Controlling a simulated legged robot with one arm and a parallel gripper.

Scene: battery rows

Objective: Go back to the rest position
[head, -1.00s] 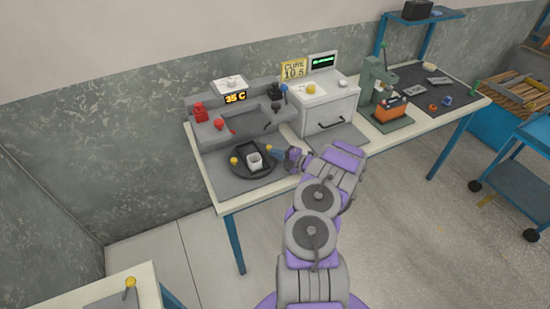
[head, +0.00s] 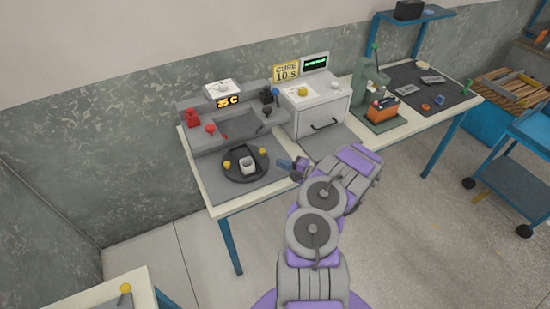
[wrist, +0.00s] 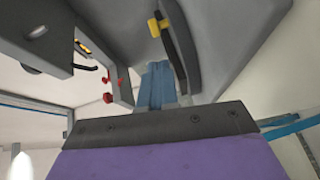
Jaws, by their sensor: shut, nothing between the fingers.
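The fingers (wrist: 156,88) also show in the wrist view, close together. A small white cup-like piece (head: 248,166) sits on the tray, and yellow knobs (head: 227,164) show at its two sides. My purple and grey arm reaches up from the bottom of the head view.
A grey station with a 35 C display (head: 228,101) stands behind the tray. A white cure box (head: 318,110) and a green press (head: 371,95) with an orange block (head: 383,109) stand further right. A blue cart (head: 525,165) is at the right. Floor in front is clear.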

